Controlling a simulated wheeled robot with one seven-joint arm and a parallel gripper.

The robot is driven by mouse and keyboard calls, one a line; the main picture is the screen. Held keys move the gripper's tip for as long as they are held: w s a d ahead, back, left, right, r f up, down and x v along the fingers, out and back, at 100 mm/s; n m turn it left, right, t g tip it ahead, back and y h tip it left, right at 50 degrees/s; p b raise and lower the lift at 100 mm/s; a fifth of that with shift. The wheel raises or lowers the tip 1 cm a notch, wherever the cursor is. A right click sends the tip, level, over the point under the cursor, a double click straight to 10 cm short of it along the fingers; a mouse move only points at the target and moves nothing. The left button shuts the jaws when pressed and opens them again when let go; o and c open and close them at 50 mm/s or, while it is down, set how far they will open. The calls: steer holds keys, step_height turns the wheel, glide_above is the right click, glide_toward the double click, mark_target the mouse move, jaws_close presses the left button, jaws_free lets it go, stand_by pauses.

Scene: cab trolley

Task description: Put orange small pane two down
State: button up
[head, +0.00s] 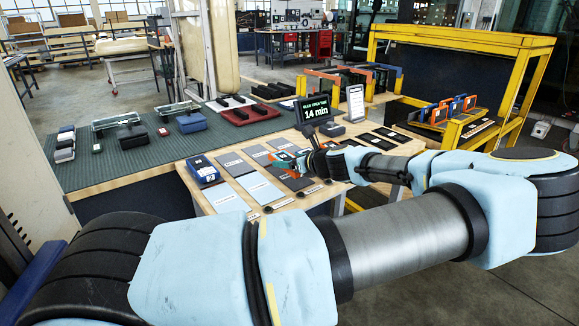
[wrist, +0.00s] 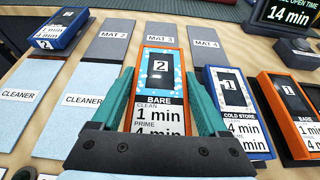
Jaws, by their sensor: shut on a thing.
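The orange small pane two (wrist: 159,93) has an orange frame, a blue spotted face and a dark centre marked 2. A label below it reads BARE, CLEAN 1 min. My gripper (wrist: 158,80) has its teal fingers closed on the pane's two sides. In the head view my gripper (head: 286,160) is over the near wooden table, among the grey mats. Mat 3 (wrist: 160,33) shows just beyond the pane in the wrist view, partly covered by it. I cannot tell whether the pane touches the surface under it.
Mat 2 (wrist: 110,42) and mat 4 (wrist: 205,45) flank mat 3. A blue pane marked 2 (wrist: 57,32) lies at left. A blue pane marked 1 (wrist: 233,92) and an orange pane (wrist: 290,105) stand close at right. Light blue cleaner pads (wrist: 85,105) are left. The timer display (head: 315,108) stands behind.

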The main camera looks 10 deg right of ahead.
steer(key=shift+f, duration=1.1)
steer(key=shift+f, duration=0.1)
steer(key=o, duration=1.5)
steer(key=shift+s+d+r, duration=0.2)
steer(key=shift+s, duration=0.1)
steer(key=b+v, duration=0.2)
steer(key=v, duration=0.9)
steer(key=shift+r, duration=0.2)
